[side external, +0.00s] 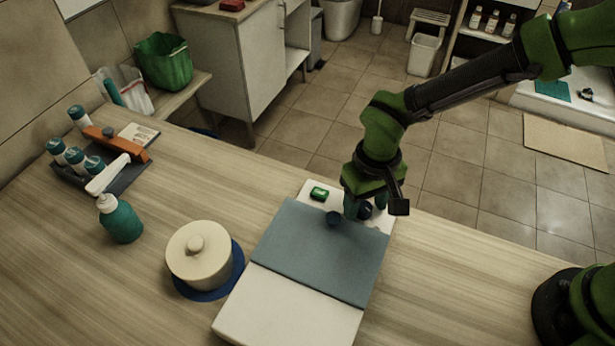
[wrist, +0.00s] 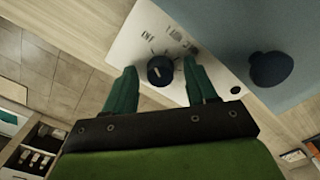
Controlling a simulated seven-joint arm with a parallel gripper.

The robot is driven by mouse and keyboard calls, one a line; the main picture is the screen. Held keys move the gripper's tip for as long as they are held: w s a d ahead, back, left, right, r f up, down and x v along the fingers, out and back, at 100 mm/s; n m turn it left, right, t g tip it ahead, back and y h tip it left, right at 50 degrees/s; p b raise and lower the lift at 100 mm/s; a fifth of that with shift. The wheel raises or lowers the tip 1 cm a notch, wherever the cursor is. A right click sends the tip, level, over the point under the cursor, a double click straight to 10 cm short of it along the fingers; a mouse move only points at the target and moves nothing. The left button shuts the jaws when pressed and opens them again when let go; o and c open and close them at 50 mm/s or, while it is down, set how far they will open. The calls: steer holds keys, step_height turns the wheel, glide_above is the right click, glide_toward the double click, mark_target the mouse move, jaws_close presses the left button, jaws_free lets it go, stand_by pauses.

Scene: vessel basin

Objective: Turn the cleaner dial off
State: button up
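The cleaner (side external: 290,310) is a low white box with a blue-grey lid on the wooden counter. Its white panel (wrist: 147,42) at the far end carries printed marks too small to read. The dark blue dial (wrist: 160,71) is on this panel and has a pale pointer line; it also shows, partly hidden, in the side view (side external: 366,211). My gripper (wrist: 161,88) is open, with one green finger on each side of the dial. A small gap shows between each finger and the dial. In the side view my gripper (side external: 365,207) points down over the panel.
A dark lid knob (wrist: 271,69) stands close to the right finger. A green display or button (side external: 319,193) is left of the dial. A cream lidded pot (side external: 198,254), a teal pump bottle (side external: 120,219) and a bottle tray (side external: 127,177) stand left. The counter right of the cleaner is clear.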

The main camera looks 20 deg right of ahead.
mark_target(365, 208)
step_height(365, 208, up, 17)
stand_by(0.6)
steer(key=shift+f, duration=0.1)
steer(key=s+d+r+m+t, duration=0.1)
steer(key=s+d+t, duration=0.1)
steer(key=d, duration=0.5)
steer(key=s+d+r+m+t+y, duration=0.1)
steer(key=s+d+r+m+t, duration=0.1)
steer(key=d, duration=0.6)
steer(key=s+d+r+m+t+y, duration=0.1)
steer(key=s+d+t, duration=0.2)
steer(key=s+d, duration=0.2)
steer(key=shift+d+r+m, duration=0.3)
steer(key=shift+d+r, duration=0.05)
steer(key=shift+d, duration=0.9)
